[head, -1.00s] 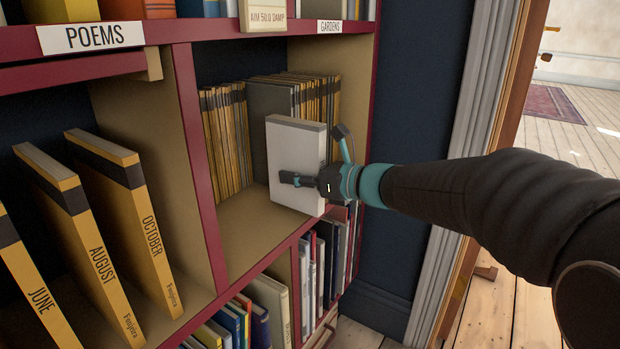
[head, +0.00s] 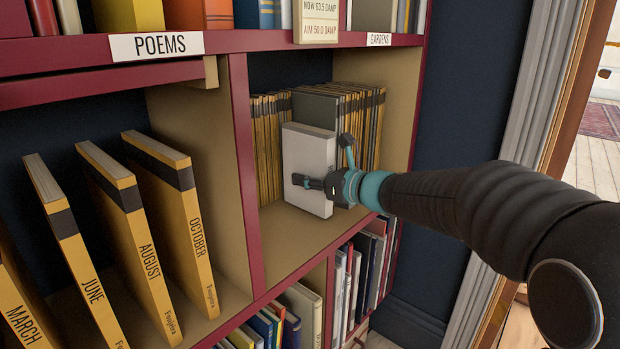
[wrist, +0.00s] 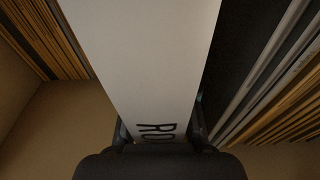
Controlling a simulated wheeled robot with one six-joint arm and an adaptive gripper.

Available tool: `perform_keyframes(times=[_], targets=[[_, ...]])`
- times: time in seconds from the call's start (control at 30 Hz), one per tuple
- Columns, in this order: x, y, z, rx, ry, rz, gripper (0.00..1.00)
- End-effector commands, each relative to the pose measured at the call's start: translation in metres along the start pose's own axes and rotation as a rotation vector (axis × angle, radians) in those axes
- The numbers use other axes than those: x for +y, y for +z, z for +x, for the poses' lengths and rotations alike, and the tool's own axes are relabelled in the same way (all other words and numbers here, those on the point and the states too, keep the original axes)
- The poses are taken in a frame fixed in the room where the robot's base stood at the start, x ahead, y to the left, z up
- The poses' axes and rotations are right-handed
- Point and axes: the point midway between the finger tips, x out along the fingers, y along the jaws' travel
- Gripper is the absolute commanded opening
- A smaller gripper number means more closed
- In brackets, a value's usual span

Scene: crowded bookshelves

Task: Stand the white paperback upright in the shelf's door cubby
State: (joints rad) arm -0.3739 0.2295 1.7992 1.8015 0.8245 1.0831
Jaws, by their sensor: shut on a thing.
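The white paperback (head: 308,165) is upright in the head view, in the cubby on the right of the shelf. My gripper (head: 318,184) is shut on it near its lower part, reaching in from the right. In the wrist view the pale book (wrist: 145,55) runs away between my fingers, with part of dark lettering showing near the gripper. The door cubby (head: 290,238) has a bare tan floor in front. Whether the book's bottom touches that floor I cannot tell.
Yellow-spined magazines (head: 268,150) stand at the cubby's back left, and more (head: 368,125) at its right. A dark grey volume (head: 314,108) stands behind the white book. A maroon divider (head: 243,160) separates the left cubby, where month-labelled volumes (head: 185,225) lean.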

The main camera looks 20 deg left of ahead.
Motion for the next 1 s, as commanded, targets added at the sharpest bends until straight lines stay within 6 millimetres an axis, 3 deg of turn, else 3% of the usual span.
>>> perform_keyframes(times=[0.9, 0.93, 1.0], targets=[[0.0002, -0.0042, 0.0005, -0.001, 0.000, 0.000, 0.00], [0.0002, -0.0042, 0.0005, -0.001, 0.000, 0.000, 0.29], [0.0002, -0.0042, 0.0005, -0.001, 0.000, -0.001, 0.46]])
